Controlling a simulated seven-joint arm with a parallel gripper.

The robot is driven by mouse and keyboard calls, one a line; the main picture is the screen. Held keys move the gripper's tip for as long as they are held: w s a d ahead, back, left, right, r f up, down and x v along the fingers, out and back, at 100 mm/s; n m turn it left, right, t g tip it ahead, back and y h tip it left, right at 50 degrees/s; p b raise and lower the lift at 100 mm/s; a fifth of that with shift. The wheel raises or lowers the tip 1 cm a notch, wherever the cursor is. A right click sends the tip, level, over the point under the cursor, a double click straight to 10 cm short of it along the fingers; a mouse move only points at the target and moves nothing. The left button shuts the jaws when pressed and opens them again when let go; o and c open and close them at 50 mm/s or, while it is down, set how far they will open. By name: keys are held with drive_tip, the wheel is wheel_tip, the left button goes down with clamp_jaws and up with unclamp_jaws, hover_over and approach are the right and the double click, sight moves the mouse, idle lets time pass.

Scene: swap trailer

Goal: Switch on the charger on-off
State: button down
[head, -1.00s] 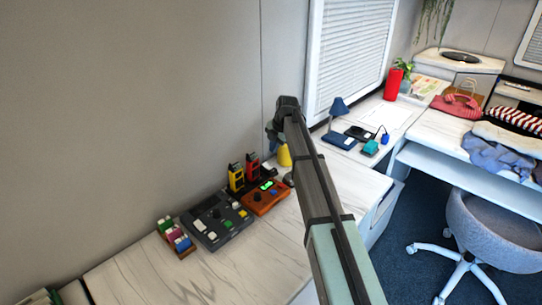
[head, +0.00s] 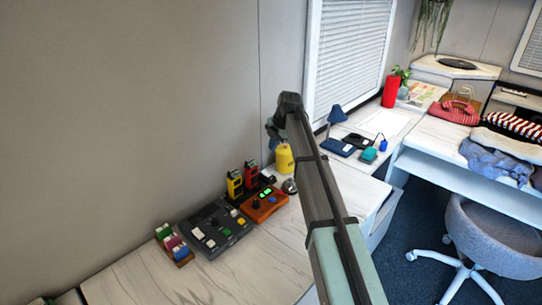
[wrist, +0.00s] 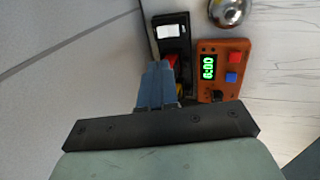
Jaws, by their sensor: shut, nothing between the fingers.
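The charger is a long black base (wrist: 183,48) in the wrist view, with a white rocker switch (wrist: 171,31) at its far end. I cannot tell which way the rocker is tipped. A yellow handset (head: 235,185) and a red handset (head: 251,176) stand upright in the charger. My gripper's blue-grey fingers (wrist: 157,72) are shut with nothing between them. In the wrist view they appear just below and left of the switch, overlapping the charger and partly hiding the red handset. I cannot tell whether they touch anything. In the head view my fingertips are not clear.
An orange clock panel (head: 267,210) with a green display sits right beside the charger. A silver dome (head: 289,187) and a yellow container (head: 284,158) stand close by. A dark control panel (head: 225,238) and a small rack (head: 173,247) are to the left. The wall (wrist: 65,80) is close on the left.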

sight(264, 171)
drive_tip(key=x, duration=1.4)
drive_tip(key=shift+w+a, duration=0.1)
idle(0.3)
drive_tip(key=shift+w+a+f, duration=0.1)
drive_tip(key=shift+w+f, duration=0.1)
drive_tip(key=shift+s, duration=0.3)
